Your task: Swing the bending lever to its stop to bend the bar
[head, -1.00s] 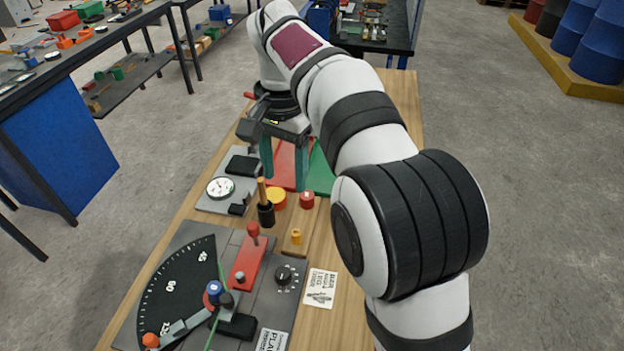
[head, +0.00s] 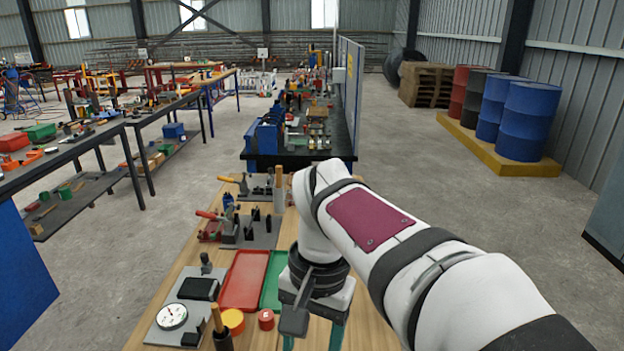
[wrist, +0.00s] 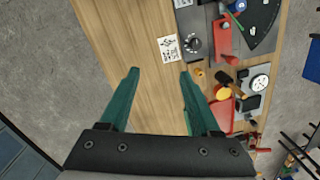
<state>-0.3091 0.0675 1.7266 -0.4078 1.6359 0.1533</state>
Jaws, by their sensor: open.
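The bending station shows only in the wrist view, cut off at the top right. A piece of the thin green bar (wrist: 235,20) shows near the post. My gripper (wrist: 159,73) is open and empty above bare wooden bench, left of the station in the wrist view. In the head view my gripper (head: 313,339) hangs by the green tray, its fingertips cut off.
A red tray (head: 244,281) and green tray (head: 272,280) lie on the bench. A printed card (wrist: 168,48) lies on clear wood.

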